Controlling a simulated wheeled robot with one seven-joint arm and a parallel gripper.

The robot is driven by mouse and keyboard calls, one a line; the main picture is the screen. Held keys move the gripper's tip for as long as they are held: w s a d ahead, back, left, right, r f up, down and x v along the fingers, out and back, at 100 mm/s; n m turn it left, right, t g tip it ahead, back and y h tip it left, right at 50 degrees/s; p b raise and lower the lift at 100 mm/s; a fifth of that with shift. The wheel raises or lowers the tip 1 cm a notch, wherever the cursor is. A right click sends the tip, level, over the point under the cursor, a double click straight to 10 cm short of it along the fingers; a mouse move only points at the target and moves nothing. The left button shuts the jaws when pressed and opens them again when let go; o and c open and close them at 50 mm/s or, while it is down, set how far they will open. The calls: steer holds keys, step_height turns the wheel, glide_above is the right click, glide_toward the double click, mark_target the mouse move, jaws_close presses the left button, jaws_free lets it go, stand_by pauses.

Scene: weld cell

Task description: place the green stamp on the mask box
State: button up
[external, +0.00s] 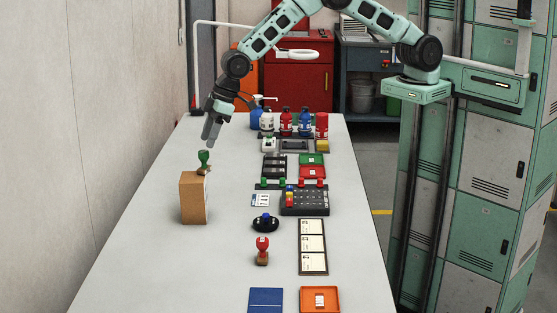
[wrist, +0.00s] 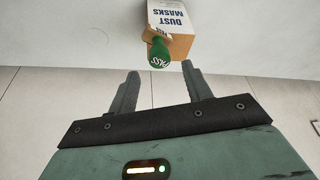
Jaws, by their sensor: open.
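The green stamp (external: 204,158) stands upright on top of the brown mask box (external: 193,200) at the left of the table. In the wrist view, the green stamp's round handle (wrist: 159,54) shows in front of the mask box (wrist: 181,18), which reads "DUST MASKS". My gripper (external: 211,130) is open and empty, just above the stamp and apart from it. In the wrist view, my gripper's two fingers (wrist: 160,75) are spread, and the stamp lies beyond their tips.
A red stamp (external: 262,250) and a black oval object (external: 265,222) stand mid-table. Several bottles (external: 286,122) stand at the back. A blue pad (external: 265,300) and an orange tray (external: 319,300) lie at the front. The table around the box is clear; a wall runs along the left.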

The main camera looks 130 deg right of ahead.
steer(key=b+v, duration=0.2)
steer(key=v, duration=0.5)
steer(key=s+a+r+n+g+y, duration=0.15)
steer(key=s+a, duration=0.35)
steer(key=a, duration=0.6)
steer(key=s+a+r+n+y, duration=0.15)
steer(key=s+a, duration=0.25)
steer(key=a, duration=0.7)
steer(key=s+a+r+n, duration=0.2)
steer(key=s+a, duration=0.3)
steer(key=a, duration=0.6)
steer(key=s+a+r+n+g, duration=0.1)
steer(key=s+a+n+g, duration=0.15)
steer(key=s+a, duration=0.85)
steer(key=s+d+f+n, duration=0.1)
steer(key=s+n, duration=0.3)
steer(key=s, duration=1.5)
steer(key=shift+s+n+h, duration=0.3)
steer(key=shift+n, duration=0.05)
steer(key=shift+d+f, duration=0.15)
